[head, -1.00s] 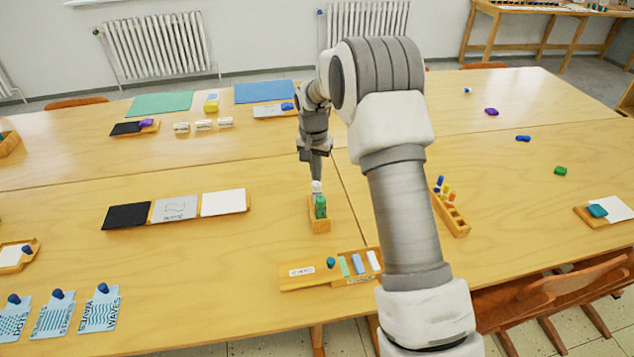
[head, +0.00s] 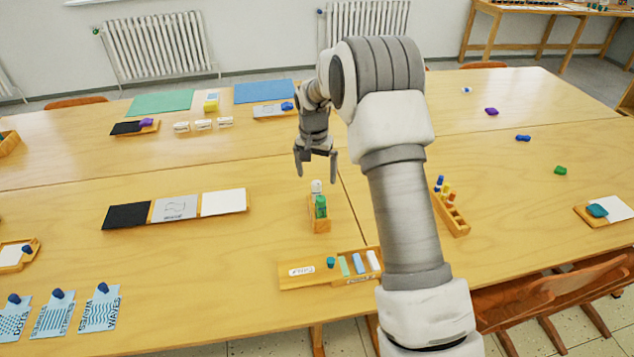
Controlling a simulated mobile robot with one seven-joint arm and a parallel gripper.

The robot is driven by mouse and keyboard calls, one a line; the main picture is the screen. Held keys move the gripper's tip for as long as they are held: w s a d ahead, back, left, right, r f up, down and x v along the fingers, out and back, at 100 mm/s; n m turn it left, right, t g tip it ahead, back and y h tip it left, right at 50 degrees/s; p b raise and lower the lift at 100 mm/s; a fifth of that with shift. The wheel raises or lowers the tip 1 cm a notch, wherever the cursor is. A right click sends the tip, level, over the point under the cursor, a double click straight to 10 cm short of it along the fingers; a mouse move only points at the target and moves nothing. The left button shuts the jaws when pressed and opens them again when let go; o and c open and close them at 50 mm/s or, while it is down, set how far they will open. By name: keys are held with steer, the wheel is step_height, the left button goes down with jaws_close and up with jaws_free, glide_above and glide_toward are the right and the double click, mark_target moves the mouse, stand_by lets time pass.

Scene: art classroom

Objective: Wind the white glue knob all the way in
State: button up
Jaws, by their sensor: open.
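A white glue stick (head: 316,187) stands upright in a small wooden holder (head: 320,226), behind a green stick (head: 320,206) in the same holder. The white knob is too small here to tell how far it is wound. My gripper (head: 316,177) is open, pointing down above and just behind the white stick. Its fingers are spread apart with nothing between them, and a gap shows between them and the stick.
A wooden tray (head: 297,282) with coloured sticks lies in front of the holder. A board with black, grey and white cards (head: 223,202) is to the left. A slotted rack (head: 461,229) stands right of my arm. Bare table surrounds the holder.

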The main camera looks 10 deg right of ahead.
mark_target(317, 185)
steer(key=m, duration=0.2)
steer(key=shift+m, duration=0.4)
steer(key=m, duration=0.4)
steer(key=shift+g+h+p, duration=0.3)
steer(key=shift+f+b, duration=0.65)
steer(key=shift+f, duration=0.5)
steer(key=c, duration=1.4)
steer(key=shift+c, duration=0.2)
